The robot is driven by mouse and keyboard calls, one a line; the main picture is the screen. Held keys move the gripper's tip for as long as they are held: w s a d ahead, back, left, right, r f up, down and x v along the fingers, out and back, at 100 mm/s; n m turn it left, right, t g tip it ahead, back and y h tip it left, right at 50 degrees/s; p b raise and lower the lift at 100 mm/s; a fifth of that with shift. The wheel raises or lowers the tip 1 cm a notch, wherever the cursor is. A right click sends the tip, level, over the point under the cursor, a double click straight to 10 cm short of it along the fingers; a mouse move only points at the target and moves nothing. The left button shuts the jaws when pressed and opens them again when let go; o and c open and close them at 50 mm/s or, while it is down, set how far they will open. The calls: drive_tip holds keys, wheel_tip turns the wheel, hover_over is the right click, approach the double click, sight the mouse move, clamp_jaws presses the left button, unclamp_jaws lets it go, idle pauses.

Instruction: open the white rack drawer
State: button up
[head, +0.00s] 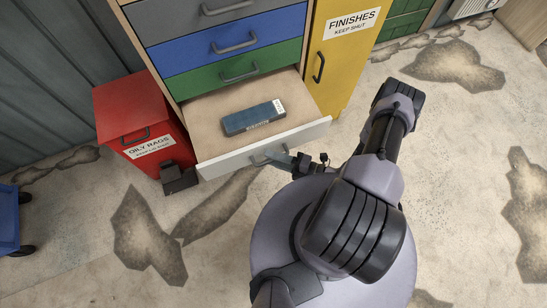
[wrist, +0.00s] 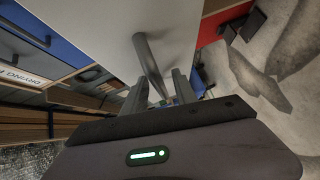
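The white rack drawer (head: 225,162) is the lowest drawer in the head view and stands pulled well out. A blue-grey block with a white label (head: 253,117) lies inside it. Its grey bar handle (head: 262,158) is on the front, partly hidden by my gripper (head: 308,163) at the right end. In the wrist view the white front (wrist: 170,25) fills the upper middle. The bar handle (wrist: 147,62) runs down between the two fingers of my gripper (wrist: 161,82). The fingers stand apart, with a gap visible beside the bar.
A red oily rags bin (head: 125,105) stands left of the drawer, its black pedal (head: 178,178) in front. A yellow finishes cabinet (head: 335,60) is at right. Green (head: 245,68), blue (head: 230,42) and grey drawers above are shut. Stained concrete floor ahead is mostly clear.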

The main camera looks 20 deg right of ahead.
idle(0.4)
drive_tip(key=p+v, duration=0.2)
drive_tip(key=v, duration=1.5)
drive_tip(key=shift+d+p, duration=0.2)
drive_tip(key=shift+p, duration=0.15)
drive_tip(key=shift+s, duration=0.1)
